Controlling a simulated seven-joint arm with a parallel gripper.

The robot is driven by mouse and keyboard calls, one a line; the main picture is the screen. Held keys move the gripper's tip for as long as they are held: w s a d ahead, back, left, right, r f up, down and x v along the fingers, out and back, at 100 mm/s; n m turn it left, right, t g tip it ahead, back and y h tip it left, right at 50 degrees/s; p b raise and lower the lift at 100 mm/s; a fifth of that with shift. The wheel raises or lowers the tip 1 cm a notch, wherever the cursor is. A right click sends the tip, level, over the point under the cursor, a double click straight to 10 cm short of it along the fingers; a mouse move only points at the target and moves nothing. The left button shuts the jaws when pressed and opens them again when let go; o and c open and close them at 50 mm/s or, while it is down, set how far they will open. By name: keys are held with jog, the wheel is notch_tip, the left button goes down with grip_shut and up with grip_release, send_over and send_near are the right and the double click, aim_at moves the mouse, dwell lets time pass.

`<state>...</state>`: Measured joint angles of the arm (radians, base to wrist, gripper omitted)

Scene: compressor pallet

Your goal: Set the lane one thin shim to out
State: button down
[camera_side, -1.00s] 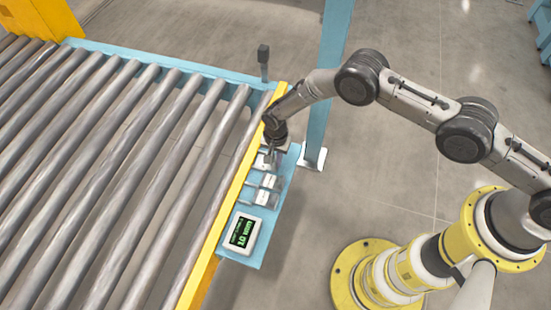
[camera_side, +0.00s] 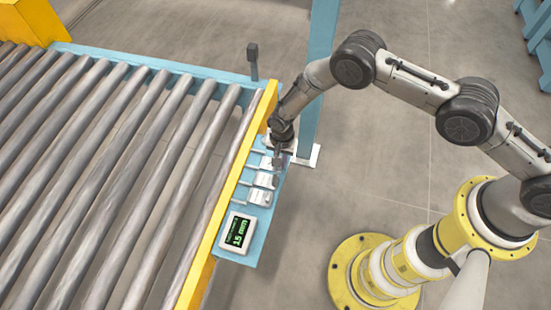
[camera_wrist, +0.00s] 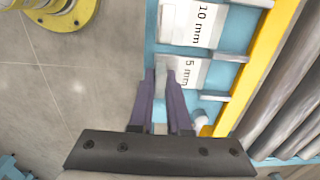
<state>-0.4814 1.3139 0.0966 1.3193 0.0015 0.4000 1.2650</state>
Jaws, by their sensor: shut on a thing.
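The thin shim, a pale plate marked 5 mm (camera_wrist: 188,70), lies in its slot in the wrist view. My gripper (camera_wrist: 163,72) is shut on a grey tab at its left end, on the side away from the rollers. In the side view my gripper (camera_side: 279,160) points down at the far end of the blue shim shelf (camera_side: 240,258) and hides part of the thin shim. A thicker plate marked 10 mm (camera_wrist: 195,22) lies beside it in the wrist view. The display (camera_side: 238,231) reads 15 mm.
More shim plates (camera_side: 260,197) lie between my gripper and the display. A yellow rail (camera_side: 228,199) and rollers (camera_side: 150,190) run along the shelf's left side. A blue post (camera_side: 318,60) stands close behind my gripper.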

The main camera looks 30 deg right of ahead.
jog(key=shift+s+d, duration=0.2)
jog(key=shift+d, duration=0.05)
jog(key=c, duration=0.9)
grip_release()
jog(key=shift+w+a+r, duration=0.1)
jog(key=shift+r, duration=0.25)
notch_tip(320, 180, up, 13)
jog(key=shift+r, duration=0.1)
